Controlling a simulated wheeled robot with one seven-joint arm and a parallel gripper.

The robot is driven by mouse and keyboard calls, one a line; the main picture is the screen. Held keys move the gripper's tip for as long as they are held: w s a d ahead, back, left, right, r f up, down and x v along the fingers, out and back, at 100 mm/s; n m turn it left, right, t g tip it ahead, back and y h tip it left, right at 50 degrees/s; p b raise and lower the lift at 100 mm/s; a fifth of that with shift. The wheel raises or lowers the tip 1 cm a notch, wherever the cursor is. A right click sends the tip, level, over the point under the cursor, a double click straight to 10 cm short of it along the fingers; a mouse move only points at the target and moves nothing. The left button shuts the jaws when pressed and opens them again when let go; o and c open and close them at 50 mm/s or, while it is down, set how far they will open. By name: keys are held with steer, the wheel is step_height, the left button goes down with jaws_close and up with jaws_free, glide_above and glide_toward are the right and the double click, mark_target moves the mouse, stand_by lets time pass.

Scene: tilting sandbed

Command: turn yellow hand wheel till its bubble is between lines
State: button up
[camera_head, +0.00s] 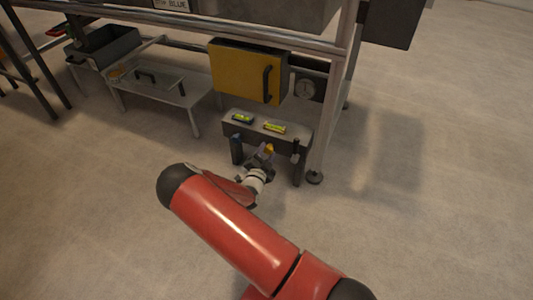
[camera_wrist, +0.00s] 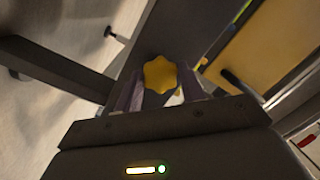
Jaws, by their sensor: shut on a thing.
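The yellow hand wheel (camera_wrist: 160,74) is a lobed knob in the middle of the wrist view, with the fingers of my gripper (camera_wrist: 160,92) on either side of it. In the head view a small piece of the wheel (camera_head: 270,148) shows at the front of a dark stand (camera_head: 260,134). My gripper (camera_head: 262,157) is shut on the wheel. On top of the stand lie two bubble levels, a yellow-framed one (camera_head: 275,127) at the right and a dark-framed green one (camera_head: 243,118) at the left. Where the bubbles sit between their lines is too small to tell.
A yellow cabinet door (camera_head: 245,74) with a dark handle hangs just above and behind the stand. A round gauge (camera_head: 306,88) is to its right. A low bench (camera_head: 170,92) stands at the left. The floor in front and to the right is clear.

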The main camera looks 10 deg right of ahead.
steer(key=shift+m, duration=0.4)
steer(key=m+p, duration=0.1)
steer(key=m, duration=0.2)
steer(key=m+p, duration=0.1)
steer(key=m, duration=0.3)
steer(key=shift+h, duration=0.4)
steer(key=m, duration=0.3)
steer(key=shift+f+m, duration=0.1)
steer(key=shift+m, duration=0.3)
steer(key=shift+m+h, duration=0.6)
steer(key=shift+m, duration=1.4)
steer(key=o, duration=0.9)
steer(key=shift+o, duration=0.2)
steer(key=shift+a, duration=0.1)
